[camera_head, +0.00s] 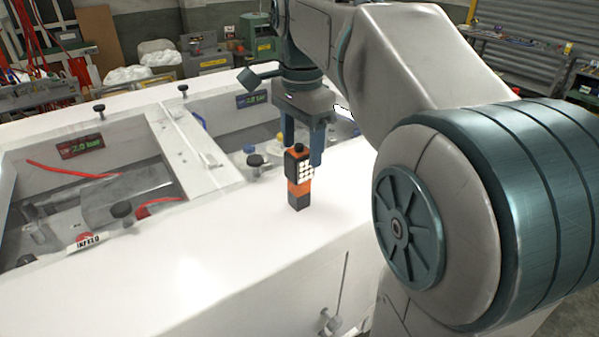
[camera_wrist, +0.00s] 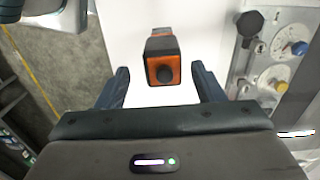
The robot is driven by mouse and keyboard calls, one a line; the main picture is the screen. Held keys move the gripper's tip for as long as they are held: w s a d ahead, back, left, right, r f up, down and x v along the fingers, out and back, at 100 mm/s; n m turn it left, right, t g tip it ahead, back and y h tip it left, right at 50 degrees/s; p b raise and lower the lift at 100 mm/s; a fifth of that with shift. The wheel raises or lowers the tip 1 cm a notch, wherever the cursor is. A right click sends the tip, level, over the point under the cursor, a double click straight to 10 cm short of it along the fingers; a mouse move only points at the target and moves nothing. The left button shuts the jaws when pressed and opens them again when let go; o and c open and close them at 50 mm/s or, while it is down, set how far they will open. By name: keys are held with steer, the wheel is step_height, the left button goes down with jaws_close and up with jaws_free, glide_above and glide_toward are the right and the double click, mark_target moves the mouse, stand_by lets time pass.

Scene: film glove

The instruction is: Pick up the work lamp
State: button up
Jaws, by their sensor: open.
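The work lamp (camera_head: 299,180) is a small orange and black block with a panel of white lights. It stands upright on the white top surface (camera_head: 225,245) of the cabinet. In the wrist view the lamp (camera_wrist: 163,62) is seen from above, with a black knob on its orange top. My gripper (camera_head: 302,155) is open, pointing down, with its fingers around the lamp's upper part in the head view. In the wrist view the fingers (camera_wrist: 163,80) are on either side of the lamp, with gaps to both.
Behind the lamp are recessed bays with hoses, knobs and gauges; a black knob (camera_head: 255,161) is near. The white surface around and in front of the lamp is clear. Shelves and bins stand far back.

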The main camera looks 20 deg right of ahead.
mark_target(299, 179)
steer(key=shift+w+a+f+p, duration=0.15)
steer(key=shift+f+p, duration=0.2)
steer(key=shift+f, duration=2)
steer(key=c, duration=1.2)
steer(key=shift+o, duration=0.2)
steer(key=shift+r, duration=0.1)
